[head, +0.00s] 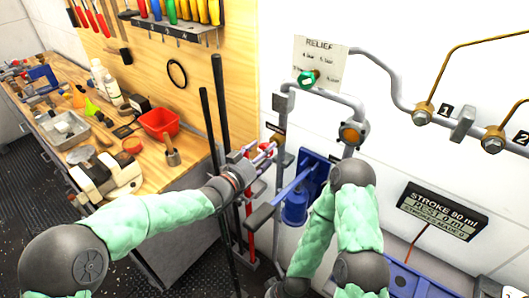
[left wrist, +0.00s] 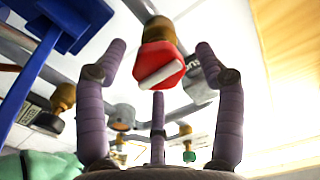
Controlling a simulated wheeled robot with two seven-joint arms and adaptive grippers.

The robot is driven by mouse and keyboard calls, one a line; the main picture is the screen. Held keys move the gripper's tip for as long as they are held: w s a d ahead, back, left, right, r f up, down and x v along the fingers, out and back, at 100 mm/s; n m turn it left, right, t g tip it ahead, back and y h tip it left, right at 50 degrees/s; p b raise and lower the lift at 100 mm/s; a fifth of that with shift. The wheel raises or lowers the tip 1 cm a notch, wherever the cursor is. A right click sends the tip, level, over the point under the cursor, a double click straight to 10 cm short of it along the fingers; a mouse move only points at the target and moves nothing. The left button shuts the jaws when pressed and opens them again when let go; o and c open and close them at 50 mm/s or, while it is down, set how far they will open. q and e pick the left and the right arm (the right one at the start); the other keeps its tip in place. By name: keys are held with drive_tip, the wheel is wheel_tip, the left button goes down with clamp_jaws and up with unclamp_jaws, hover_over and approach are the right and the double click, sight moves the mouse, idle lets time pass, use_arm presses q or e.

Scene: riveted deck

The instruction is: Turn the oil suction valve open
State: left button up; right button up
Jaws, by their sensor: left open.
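In the left wrist view, the valve has a red knob (left wrist: 158,66) with a white bar across its face and a brass body (left wrist: 160,28) behind it. I cannot tell whether any finger touches the knob. In the head view, my left gripper (head: 265,152) is at the pipework, where the red knob is hard to make out. My right gripper is out of view.
A green relief knob (head: 307,78) sits on the pipe above. A blue pump (head: 297,205) with a lever stands close to the right of my left gripper. A cluttered workbench (head: 190,150) is at left. A stroke display (head: 441,211) hangs at right.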

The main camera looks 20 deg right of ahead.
use_arm(q)
drive_tip(key=shift+w+d, duration=0.3)
drive_tip(key=shift+d, duration=0.1)
drive_tip(key=shift+r, duration=0.1)
drive_tip(key=c, duration=1.1)
